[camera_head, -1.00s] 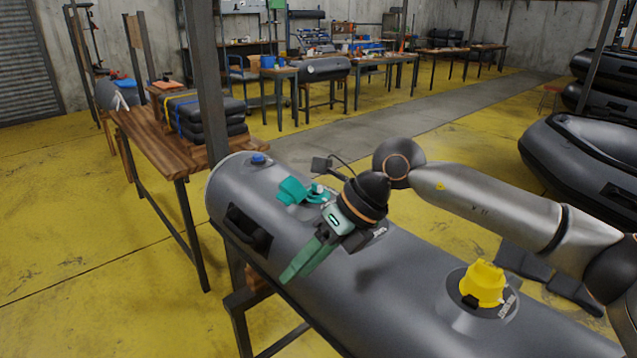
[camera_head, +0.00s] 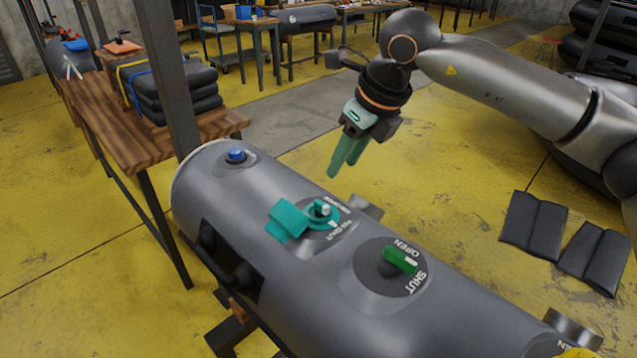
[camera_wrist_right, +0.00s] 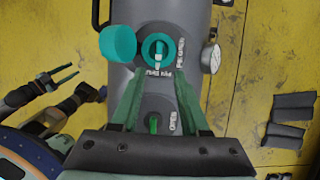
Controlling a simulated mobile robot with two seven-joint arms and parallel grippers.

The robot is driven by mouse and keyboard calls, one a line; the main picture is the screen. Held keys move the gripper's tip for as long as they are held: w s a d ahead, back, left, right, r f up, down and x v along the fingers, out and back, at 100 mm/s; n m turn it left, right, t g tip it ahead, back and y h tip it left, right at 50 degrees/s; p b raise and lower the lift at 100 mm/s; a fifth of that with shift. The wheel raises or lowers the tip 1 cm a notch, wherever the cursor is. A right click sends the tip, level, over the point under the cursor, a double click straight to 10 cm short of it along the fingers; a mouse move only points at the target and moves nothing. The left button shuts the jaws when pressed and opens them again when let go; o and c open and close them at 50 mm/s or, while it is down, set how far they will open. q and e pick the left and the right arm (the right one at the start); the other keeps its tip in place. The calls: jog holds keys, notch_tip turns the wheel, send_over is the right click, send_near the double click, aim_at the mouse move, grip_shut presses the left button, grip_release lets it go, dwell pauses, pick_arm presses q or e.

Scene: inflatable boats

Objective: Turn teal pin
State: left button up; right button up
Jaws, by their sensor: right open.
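The teal pin (camera_head: 322,209) stands in a round teal valve on top of the grey inflatable tube. Its open teal cap (camera_head: 287,220) lies beside the valve, to the left. In the right wrist view the valve with the pin (camera_wrist_right: 158,51) is ahead of the fingertips, with the cap (camera_wrist_right: 117,43) on its left. My right gripper (camera_head: 344,166) hangs above and behind the valve, clear of the tube. Its green fingers (camera_wrist_right: 162,82) are spread and empty. A small gripper with thin green fingers (camera_wrist_right: 64,75), likely my left one, shows at the left of the wrist view; its opening is unclear.
A green handle (camera_head: 400,260) marked OPEN and SHUT sits on the tube nearer me. A blue cap (camera_head: 235,156) is at the far end. A gauge (camera_wrist_right: 210,57) stands beside the valve. A wooden table (camera_head: 115,115) is at left; black pads (camera_head: 534,223) lie on the floor.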

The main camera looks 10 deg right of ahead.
aim_at(323, 204)
jog(key=p+x, duration=0.1)
jog(key=x, duration=1.1)
jog(key=shift+f, duration=0.1)
jog(key=shift+c, duration=0.2)
grip_shut()
